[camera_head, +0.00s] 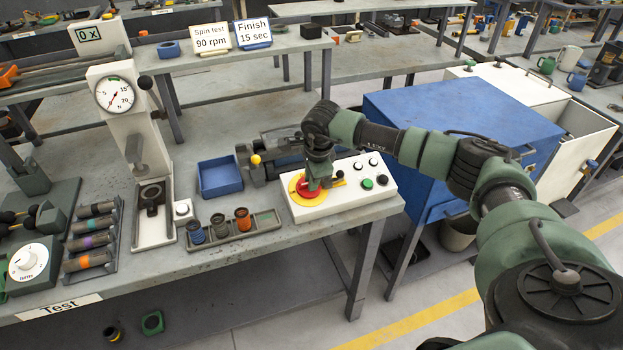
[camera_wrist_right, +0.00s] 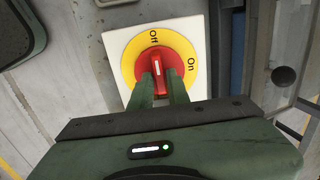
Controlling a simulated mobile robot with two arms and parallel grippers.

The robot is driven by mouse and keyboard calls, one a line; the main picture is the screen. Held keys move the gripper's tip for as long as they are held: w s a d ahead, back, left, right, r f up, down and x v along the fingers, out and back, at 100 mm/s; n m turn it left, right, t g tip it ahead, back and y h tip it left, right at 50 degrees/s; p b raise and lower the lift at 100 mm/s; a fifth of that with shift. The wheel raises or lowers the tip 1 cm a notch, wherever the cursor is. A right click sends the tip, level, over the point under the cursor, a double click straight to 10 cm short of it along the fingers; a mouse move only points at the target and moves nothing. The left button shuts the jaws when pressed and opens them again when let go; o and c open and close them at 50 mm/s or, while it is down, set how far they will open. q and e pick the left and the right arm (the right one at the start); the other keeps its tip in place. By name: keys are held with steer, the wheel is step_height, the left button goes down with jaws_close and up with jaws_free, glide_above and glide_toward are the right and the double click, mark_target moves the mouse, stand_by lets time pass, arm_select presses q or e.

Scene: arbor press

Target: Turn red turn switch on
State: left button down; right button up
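The red turn switch (camera_head: 314,190) sits on a yellow disc on a white control box (camera_head: 350,205) at the right end of the table. In the right wrist view, the switch (camera_wrist_right: 157,66) has its white mark pointing up toward the word Off; On is at the right. My right gripper (camera_head: 317,178) reaches down onto the switch from above. In the right wrist view, the gripper's fingers (camera_wrist_right: 160,84) stand on both sides of the red handle, close against it, and appear shut on it. My left gripper is not in view.
The box also carries a green button (camera_head: 367,184), a black button and small knobs. A tray (camera_head: 235,232) with three small cups is left of the box, and a blue bin (camera_head: 219,177) is behind it. A dial press (camera_head: 129,115) stands farther left. A blue cabinet (camera_head: 465,115) is at the right.

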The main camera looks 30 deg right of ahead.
jaws_close()
steer(key=m+b, duration=0.3)
steer(key=shift+f, duration=0.2)
steer(key=m+b, duration=0.3)
steer(key=m, duration=0.2)
steer(key=shift+s+a+m, duration=0.1)
steer(key=shift+a+m, duration=0.05)
steer(key=shift+m, duration=0.25)
steer(key=m+b, duration=0.2)
steer(key=m, duration=0.2)
steer(key=shift+r+m+b, duration=0.1)
steer(key=shift+m+b, duration=0.2)
steer(key=shift+b, duration=0.05)
steer(key=shift+a+r+m+b, duration=0.15)
steer(key=shift+m+b, duration=0.65)
steer(key=shift+m, duration=1.4)
